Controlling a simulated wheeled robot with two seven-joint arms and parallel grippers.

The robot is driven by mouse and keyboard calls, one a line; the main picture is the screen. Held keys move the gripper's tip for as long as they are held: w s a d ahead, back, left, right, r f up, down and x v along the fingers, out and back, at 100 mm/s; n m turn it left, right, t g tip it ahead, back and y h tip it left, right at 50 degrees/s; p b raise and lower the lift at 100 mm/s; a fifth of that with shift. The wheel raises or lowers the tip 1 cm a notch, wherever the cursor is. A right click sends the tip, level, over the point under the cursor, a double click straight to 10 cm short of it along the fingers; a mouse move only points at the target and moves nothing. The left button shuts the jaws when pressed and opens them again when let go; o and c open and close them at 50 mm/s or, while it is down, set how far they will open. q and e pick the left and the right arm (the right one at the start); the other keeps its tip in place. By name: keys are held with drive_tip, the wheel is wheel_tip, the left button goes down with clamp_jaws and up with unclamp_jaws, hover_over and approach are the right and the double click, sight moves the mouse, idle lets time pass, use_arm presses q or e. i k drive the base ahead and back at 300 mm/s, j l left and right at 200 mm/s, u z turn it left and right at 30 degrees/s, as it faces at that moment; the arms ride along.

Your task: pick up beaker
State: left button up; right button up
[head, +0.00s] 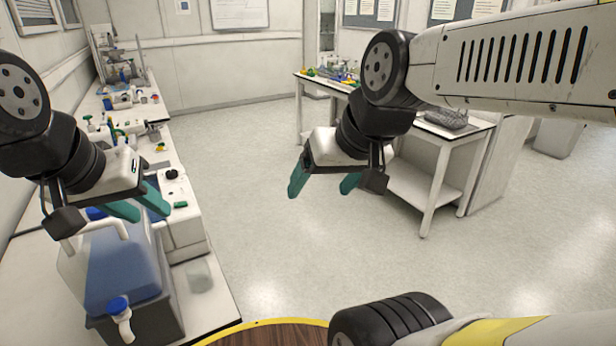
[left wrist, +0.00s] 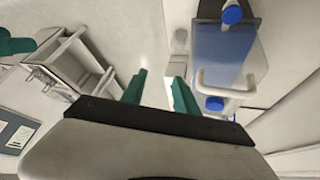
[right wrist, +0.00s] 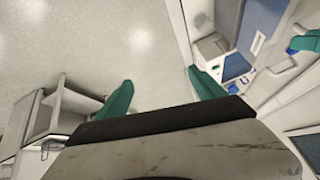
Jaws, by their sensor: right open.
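A small clear glass beaker (head: 199,276) stands on the near part of the left bench, just right of a large container of blue liquid. It is faint and see-through. It also shows in the left wrist view (left wrist: 180,41), beyond the fingertips. My left gripper (head: 139,205) is open and empty, above the bench and the blue container, apart from the beaker. Its green fingers stand apart in the left wrist view (left wrist: 158,85). My right gripper (head: 324,186) is open and empty over the open floor, well right of the beaker. Its fingers are spread in the right wrist view (right wrist: 158,85).
The blue-liquid container (head: 122,265), with a blue-capped spout, stands beside the beaker. The left bench (head: 205,318) carries several instruments farther back. A white table (head: 440,137) with a wire rack stands at right. A round brown top (head: 265,335) shows at the bottom. The floor between is clear.

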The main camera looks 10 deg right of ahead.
sight(198, 271)
drive_tip(key=k, duration=0.5)
drive_tip(key=k+u, duration=0.15)
drive_tip(key=u, duration=1.4)
drive_tip(key=k+l+u, duration=0.15)
drive_tip(key=l+u, duration=0.25)
drive_tip(key=k+l+u, duration=0.15)
drive_tip(key=u, duration=0.3)
drive_tip(key=k+l+u, duration=0.15)
drive_tip(key=u, duration=0.25)
drive_tip(key=k+l, duration=0.3)
drive_tip(key=k, duration=0.15)
drive_tip(key=k+l, duration=0.35)
drive_tip(key=i+l, duration=0.1)
drive_tip(key=l, duration=0.2)
drive_tip(key=i+l, duration=0.1)
drive_tip(key=l, duration=0.2)
